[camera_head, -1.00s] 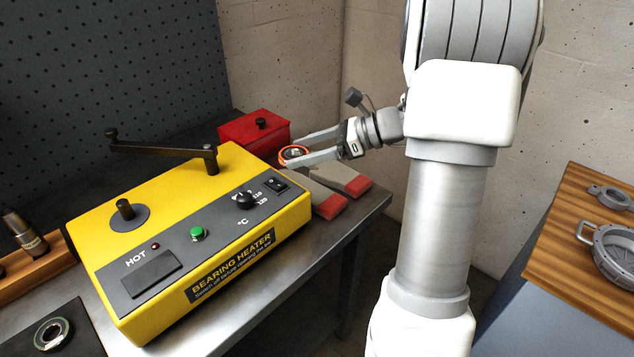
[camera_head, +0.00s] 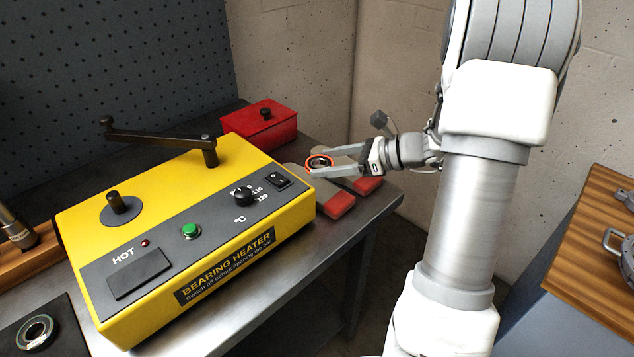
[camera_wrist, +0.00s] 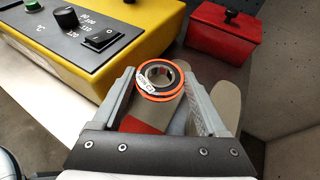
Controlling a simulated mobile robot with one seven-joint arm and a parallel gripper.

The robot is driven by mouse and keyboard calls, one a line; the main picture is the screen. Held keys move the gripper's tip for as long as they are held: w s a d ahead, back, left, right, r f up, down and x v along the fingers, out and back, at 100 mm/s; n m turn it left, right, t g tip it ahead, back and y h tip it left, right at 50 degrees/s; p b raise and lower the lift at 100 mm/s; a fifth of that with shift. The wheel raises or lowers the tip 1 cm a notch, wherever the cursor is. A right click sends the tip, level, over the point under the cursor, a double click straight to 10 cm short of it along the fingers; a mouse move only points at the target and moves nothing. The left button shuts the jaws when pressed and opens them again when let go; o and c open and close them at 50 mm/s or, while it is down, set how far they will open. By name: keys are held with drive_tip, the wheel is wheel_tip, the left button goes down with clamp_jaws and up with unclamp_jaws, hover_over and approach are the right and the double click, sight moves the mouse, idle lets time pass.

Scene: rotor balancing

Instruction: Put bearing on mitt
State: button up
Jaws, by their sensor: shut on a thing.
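The bearing (camera_head: 319,162) is a small ring with an orange-red outer band and a metal bore. My gripper (camera_head: 322,165) is shut on it, and in the wrist view the bearing (camera_wrist: 160,80) sits between the two finger ends. The mitts (camera_head: 338,204) are grey-beige pads with red cuffs, lying on the metal bench right of the heater. In the wrist view a mitt (camera_wrist: 165,112) lies directly below the bearing. I cannot tell whether the bearing touches it.
The yellow bearing heater (camera_head: 190,250) stands left of my gripper, with a black swing arm (camera_head: 155,142) on top. A red box (camera_head: 262,128) stands behind. Another bearing (camera_head: 36,333) lies on a dark mat at lower left. The bench edge is close on the right.

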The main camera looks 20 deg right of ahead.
sight(329, 164)
drive_tip(key=x, duration=0.3)
drive_tip(key=shift+w+d+f, duration=0.1)
drive_tip(key=shift+w+f, duration=0.05)
drive_tip(key=shift+f, duration=0.2)
drive_tip(key=shift+f+b, duration=0.75)
drive_tip(key=shift+f, duration=1.15)
drive_tip(key=shift+f, duration=0.15)
drive_tip(key=o, duration=1.3)
